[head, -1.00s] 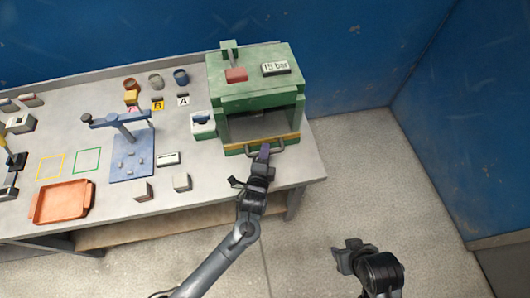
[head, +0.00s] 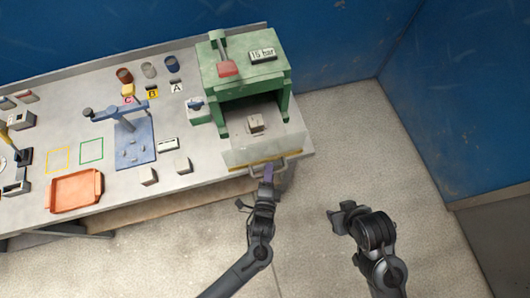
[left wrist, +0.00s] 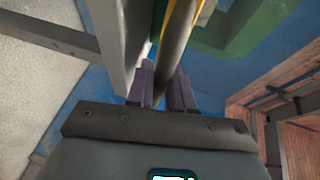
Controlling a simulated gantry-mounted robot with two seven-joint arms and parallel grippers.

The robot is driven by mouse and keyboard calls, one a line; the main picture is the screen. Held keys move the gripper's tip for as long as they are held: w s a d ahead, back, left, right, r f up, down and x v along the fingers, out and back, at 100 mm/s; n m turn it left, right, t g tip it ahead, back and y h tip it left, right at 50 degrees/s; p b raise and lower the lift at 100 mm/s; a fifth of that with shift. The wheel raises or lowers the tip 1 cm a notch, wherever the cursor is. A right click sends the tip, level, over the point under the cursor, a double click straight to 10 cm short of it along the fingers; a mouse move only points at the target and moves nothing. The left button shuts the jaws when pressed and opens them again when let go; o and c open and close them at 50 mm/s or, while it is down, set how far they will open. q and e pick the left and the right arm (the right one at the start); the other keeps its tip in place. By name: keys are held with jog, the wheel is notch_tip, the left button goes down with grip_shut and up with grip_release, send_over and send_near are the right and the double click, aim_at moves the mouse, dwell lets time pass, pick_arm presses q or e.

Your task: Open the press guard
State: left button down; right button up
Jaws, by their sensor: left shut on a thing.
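The green press (head: 240,75) stands at the right end of the bench. Its guard (head: 240,154), a see-through panel with a yellow edge strip, lies swung down and outward in front of the press. The press opening is uncovered, and a small beige block shows inside (head: 256,123). My left gripper (head: 268,174) is shut on the guard's bar handle (head: 284,168) at the bench's front edge. In the left wrist view the purple fingers (left wrist: 167,88) close around the dark bar (left wrist: 175,45). My right gripper (head: 340,215) hangs over the floor, away from the bench; its jaw gap is unclear.
A blue stand (head: 134,145), two small blocks and an orange tray (head: 75,191) are left on the bench. The floor on the right is free.

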pick_arm(q)
jog(key=shift+s+d+p, duration=0.25)
jog(key=shift+s+p, duration=0.05)
jog(key=shift+s, duration=0.9)
jog(key=c, duration=1.1)
grip_release()
jog(key=v, duration=1)
jog(key=shift+s+r, duration=0.15)
jog(key=shift+s, duration=0.2)
jog(key=shift+s+a, duration=0.1)
